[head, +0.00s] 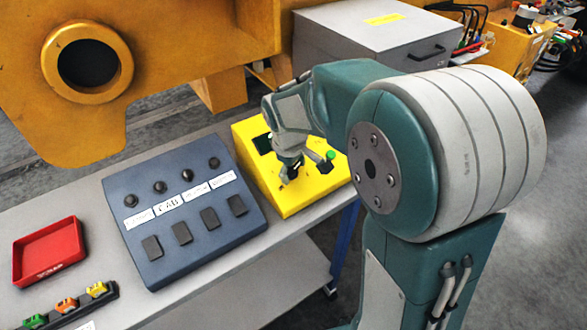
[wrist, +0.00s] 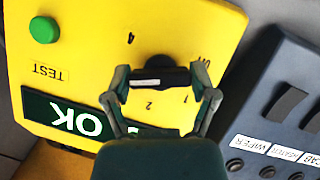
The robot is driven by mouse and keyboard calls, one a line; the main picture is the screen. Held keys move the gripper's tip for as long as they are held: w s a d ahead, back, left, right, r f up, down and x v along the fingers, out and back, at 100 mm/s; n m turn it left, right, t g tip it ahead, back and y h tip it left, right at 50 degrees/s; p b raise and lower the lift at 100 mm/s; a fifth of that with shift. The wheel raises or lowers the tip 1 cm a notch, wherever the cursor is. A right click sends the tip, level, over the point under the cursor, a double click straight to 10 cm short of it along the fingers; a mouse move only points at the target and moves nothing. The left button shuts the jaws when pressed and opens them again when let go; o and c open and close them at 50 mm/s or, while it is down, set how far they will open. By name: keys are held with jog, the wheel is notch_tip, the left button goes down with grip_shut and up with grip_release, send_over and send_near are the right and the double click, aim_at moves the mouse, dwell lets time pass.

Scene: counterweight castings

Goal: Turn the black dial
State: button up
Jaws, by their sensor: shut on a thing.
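The black dial (wrist: 165,75) sits on the sloped yellow box (head: 318,192), which fills much of the wrist view (wrist: 75,82). My gripper (head: 289,170) reaches down onto this box. In the wrist view its two fingers (wrist: 160,80) stand at both ends of the dial's bar and are shut on it. A white mark shows on the bar. Printed marks 1, 2, 4 and OFF show around the dial; my fingers may hide others. A green TEST button (wrist: 44,30) and a display reading OK (wrist: 75,118) are on the same face. In the head view my gripper hides the dial.
A blue-grey panel (head: 190,215) with several knobs and switches stands left of the yellow box. A red tray (head: 48,252) and a dark rack (head: 75,308) of small coloured items lie farther left. A grey case (head: 372,38) is behind.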

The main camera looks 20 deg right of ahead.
jog(key=m+y, duration=0.1)
jog(key=m, duration=0.1)
jog(key=m+y, duration=0.1)
jog(key=m, duration=0.2)
jog(key=shift+w+g, duration=0.1)
jog(key=shift+g, duration=0.3)
jog(key=shift+d+m+y, duration=0.1)
jog(key=shift+m+y, duration=1)
jog(key=shift+m, duration=0.9)
jog(key=o, duration=1)
jog(key=v, duration=1.1)
jog(key=shift+w+r, duration=0.15)
jog(key=shift+r, duration=0.25)
